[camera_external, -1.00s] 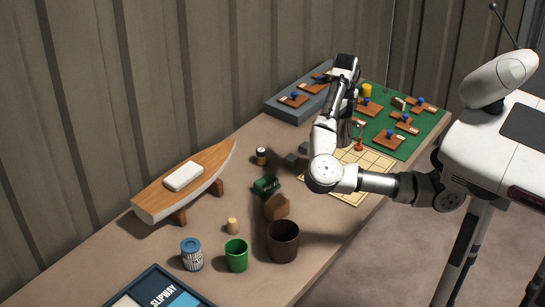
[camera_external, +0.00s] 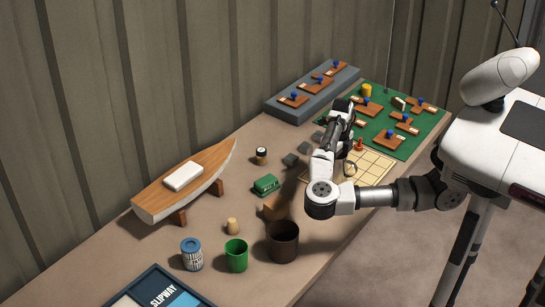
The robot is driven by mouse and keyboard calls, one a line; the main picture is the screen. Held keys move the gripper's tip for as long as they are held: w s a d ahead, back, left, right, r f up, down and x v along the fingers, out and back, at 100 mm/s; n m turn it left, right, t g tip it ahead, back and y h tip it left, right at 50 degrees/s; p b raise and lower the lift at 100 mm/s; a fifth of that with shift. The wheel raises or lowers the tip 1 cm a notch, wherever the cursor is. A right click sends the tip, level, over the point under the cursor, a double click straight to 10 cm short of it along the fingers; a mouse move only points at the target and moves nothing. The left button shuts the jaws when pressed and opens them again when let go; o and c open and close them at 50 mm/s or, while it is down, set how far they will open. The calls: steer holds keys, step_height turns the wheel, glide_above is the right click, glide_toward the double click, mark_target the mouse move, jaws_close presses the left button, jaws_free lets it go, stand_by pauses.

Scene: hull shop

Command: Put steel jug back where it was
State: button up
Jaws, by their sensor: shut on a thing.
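The steel jug (camera_external: 350,168) is mostly hidden behind my forearm; only a small, grey, rounded part of it shows beside the arm. My gripper (camera_external: 346,147) is shut on it, pointing down near the left edge of the pale gridded board (camera_external: 375,168). The fingers are small and largely covered by my own arm links. I cannot tell whether the jug touches the surface or hangs just above it.
A red pawn-like piece (camera_external: 360,145) stands close by on the board. Dark grey blocks (camera_external: 291,160), a green box (camera_external: 265,184), a brown block (camera_external: 275,207) and a dark brown cup (camera_external: 283,240) are to the left. A green mat (camera_external: 424,137) with wooden pieces lies behind.

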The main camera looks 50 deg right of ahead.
steer(key=shift+f, duration=0.15)
steer(key=o, duration=1.2)
step_height(320, 180, up, 12)
steer(key=shift+r+b, duration=0.25)
steer(key=shift+b, duration=0.35)
